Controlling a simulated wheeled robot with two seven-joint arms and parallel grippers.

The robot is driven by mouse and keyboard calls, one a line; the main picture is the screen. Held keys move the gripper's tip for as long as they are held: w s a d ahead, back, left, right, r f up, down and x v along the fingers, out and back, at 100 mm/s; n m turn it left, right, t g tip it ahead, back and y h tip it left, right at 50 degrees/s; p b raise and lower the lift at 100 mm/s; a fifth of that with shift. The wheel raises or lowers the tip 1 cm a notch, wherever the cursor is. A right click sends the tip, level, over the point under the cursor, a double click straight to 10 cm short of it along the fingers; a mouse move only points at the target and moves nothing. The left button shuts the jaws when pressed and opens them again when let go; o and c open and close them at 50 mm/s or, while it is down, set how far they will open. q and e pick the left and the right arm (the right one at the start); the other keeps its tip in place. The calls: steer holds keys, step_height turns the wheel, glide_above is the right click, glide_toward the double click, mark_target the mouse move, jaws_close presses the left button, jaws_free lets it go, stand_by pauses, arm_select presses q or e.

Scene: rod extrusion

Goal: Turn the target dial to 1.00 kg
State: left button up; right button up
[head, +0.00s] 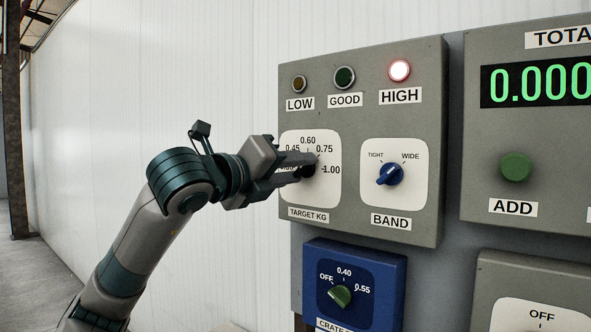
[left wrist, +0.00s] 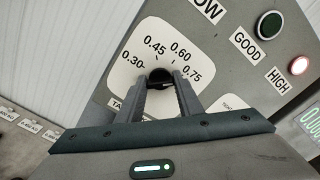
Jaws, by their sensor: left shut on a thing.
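The target dial is a black knob (head: 308,171) on a white plate (head: 326,192) marked TARGET KG, with 0.45, 0.60, 0.75 and 1.00 readable in the head view. My left gripper (head: 306,164) reaches it from the left and covers part of the plate. In the left wrist view the dark knob (left wrist: 160,77) sits between the two fingers of my left gripper (left wrist: 161,90), which are shut on it. 0.30, 0.45, 0.60 and 0.75 show there around the knob. I cannot tell which mark the knob points to. My right gripper is not in view.
The HIGH lamp (head: 399,71) glows red; the GOOD lamp (head: 345,77) and LOW lamp (head: 299,84) are dark. A blue BAND knob (head: 390,174) stands close right of the dial. Below is a green crate knob (head: 340,296). The total display (head: 540,82) reads 0.000, above a green ADD button (head: 516,167).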

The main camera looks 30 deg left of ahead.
arm_select(q)
steer(key=shift+f, duration=0.1)
steer(key=shift+f+m+b, duration=0.1)
steer(key=shift+m+b, duration=0.8)
steer(key=shift+b, duration=0.15)
steer(key=shift+m+b, duration=1.05)
steer(key=shift+m, duration=0.05)
steer(key=shift+m+b, duration=0.8)
steer(key=shift+m, duration=0.4)
steer(key=shift+d+r+m+b, duration=0.15)
steer(key=shift+m+b, duration=0.4)
steer(key=shift+m, duration=0.65)
steer(key=o, duration=1.1)
